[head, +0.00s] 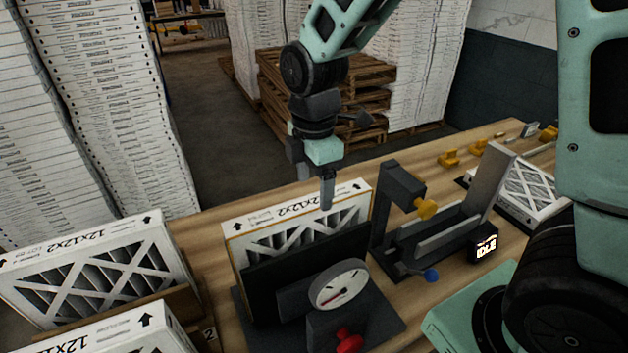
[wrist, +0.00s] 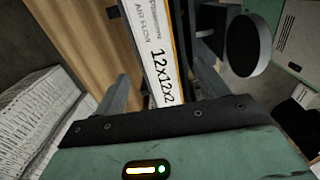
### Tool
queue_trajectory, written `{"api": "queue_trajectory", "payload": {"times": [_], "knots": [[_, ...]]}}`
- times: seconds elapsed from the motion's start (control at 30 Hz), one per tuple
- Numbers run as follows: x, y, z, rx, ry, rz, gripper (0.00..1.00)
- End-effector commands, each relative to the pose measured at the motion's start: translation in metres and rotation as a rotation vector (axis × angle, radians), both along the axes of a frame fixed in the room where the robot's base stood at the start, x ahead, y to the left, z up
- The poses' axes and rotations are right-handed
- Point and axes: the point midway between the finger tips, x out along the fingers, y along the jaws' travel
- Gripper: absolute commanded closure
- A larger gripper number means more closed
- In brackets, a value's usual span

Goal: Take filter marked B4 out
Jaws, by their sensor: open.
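A white cardboard-framed filter (head: 290,217) labelled 12x12x2 stands upright in a dark fixture with a black plate (head: 300,268) in front of it. Its top edge also shows in the wrist view (wrist: 160,65). My gripper (head: 315,188) is open above this filter's top edge, pointing down. In the wrist view, one finger lies on each side of the filter's edge; I cannot tell whether they touch it. Two more upright filters stand at the left, one behind (head: 95,265) and one in front (head: 115,338). I cannot read a B4 mark on any filter.
The fixture carries a round gauge (head: 339,286) and a red knob (head: 348,341). Another filter (head: 530,188) lies at the far right. Tall white stacks stand behind the wooden bench.

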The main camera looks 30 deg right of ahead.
Motion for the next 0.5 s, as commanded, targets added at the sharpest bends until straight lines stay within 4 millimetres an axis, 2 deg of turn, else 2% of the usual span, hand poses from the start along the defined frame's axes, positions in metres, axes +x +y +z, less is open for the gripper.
{"api": "queue_trajectory", "payload": {"times": [0.17, 0.27, 0.37, 0.5], "knots": [[0.0, 0.0, 0.002, 0.0, -0.001, 0.0, 0.27], [0.001, 0.0, 0.009, 0.002, -0.003, 0.0, 0.27], [0.001, 0.0, 0.025, 0.003, -0.006, 0.0, 0.27], [0.001, 0.0, 0.056, 0.002, -0.009, 0.0, 0.27]]}}
